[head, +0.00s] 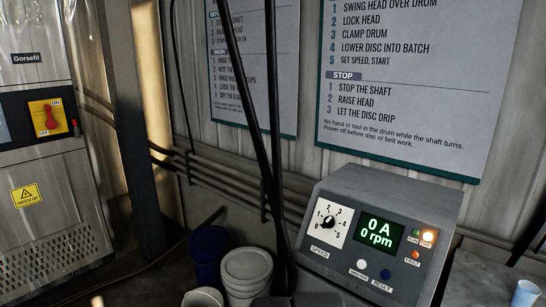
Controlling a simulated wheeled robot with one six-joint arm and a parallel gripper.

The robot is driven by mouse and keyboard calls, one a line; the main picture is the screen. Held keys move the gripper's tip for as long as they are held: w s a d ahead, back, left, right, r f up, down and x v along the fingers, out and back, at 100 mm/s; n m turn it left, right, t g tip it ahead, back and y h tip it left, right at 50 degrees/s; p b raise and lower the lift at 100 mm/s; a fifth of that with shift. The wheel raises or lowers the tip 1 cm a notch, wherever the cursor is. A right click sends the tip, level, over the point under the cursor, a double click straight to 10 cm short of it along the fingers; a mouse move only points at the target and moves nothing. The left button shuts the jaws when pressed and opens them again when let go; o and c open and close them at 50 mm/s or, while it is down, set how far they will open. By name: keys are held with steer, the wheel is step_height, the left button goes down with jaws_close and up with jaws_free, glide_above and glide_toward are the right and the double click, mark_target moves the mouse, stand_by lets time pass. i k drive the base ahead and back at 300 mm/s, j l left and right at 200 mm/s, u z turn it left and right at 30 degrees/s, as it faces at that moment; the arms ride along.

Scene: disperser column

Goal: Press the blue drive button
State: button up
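The blue button (385,274) is a small dark-blue round knob low on the sloped front of a grey control box (335,262). A speed dial (327,222) is at the left of the panel. I cannot make out my gripper; dark shapes at the bottom edge are too cut off to identify. Nothing visible covers the blue button.
Dark cables hang in front of the wall, left of the box. A blue drum (208,262) and pale buckets (246,270) stand at lower left. A cabinet (40,150) with a red switch (50,117) is far left. A pale-blue cup (526,293) stands at lower right.

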mark_target(384, 275)
steer(key=z, duration=1.05)
